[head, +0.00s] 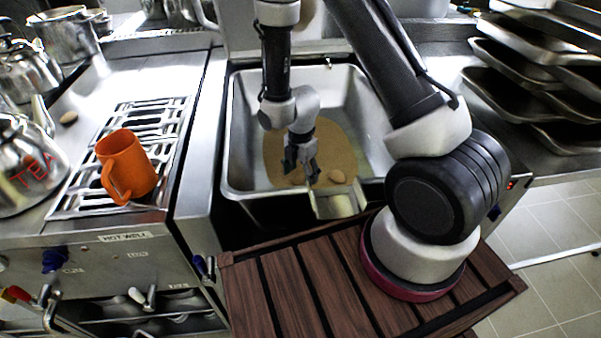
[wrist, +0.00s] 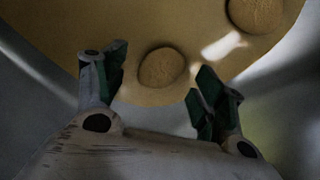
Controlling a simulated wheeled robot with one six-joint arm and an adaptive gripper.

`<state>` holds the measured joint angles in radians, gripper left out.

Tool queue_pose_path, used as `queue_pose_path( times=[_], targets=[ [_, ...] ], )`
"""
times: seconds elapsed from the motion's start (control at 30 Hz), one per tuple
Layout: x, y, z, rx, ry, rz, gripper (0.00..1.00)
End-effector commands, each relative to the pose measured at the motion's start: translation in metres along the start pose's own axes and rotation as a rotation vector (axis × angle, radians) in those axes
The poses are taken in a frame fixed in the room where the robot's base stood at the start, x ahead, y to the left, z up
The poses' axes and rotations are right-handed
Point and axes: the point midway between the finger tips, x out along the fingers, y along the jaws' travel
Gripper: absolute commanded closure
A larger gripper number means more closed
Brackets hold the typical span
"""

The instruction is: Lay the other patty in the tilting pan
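The tilting pan (head: 235,130) is a deep steel basin with a tan layer on its floor. One round tan patty (head: 337,176) lies in it near the pouring lip. My gripper (head: 302,172) is inside the pan, pointing down, left of that patty. In the wrist view my gripper (wrist: 160,90) has its fingers apart and nothing clasped. A round patty (wrist: 161,67) shows beyond the gap between them, on the tan layer. A second patty (wrist: 255,12) is at the upper right. Only one is clear in the head view. A small tan round thing (head: 68,117) lies on the left counter.
An orange mug (head: 127,165) stands on the slotted grate (head: 170,120) left of the pan. Steel kettles (head: 25,165) crowd the far left. Stacked trays (head: 520,105) are at the right. A slatted wooden board (head: 290,290) lies in front of the pan.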

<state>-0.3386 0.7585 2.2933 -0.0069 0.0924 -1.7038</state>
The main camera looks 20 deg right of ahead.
Motion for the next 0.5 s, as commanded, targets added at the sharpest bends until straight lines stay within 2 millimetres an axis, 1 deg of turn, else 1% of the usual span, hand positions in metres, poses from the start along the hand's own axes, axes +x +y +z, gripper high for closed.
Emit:
queue_pose_path(
  times=[0.17, 0.27, 0.37, 0.5],
  targets=[
    [0.0, 0.0, 0.0, 0.0, 0.0, 0.0, 0.3],
    [-0.005, 0.001, 0.0, 0.0, 0.0, 0.001, 0.3],
    [-0.019, 0.001, 0.0, 0.0, -0.001, 0.004, 0.3],
    [-0.05, 0.002, 0.0, 0.0, -0.001, 0.006, 0.3]
  ],
)
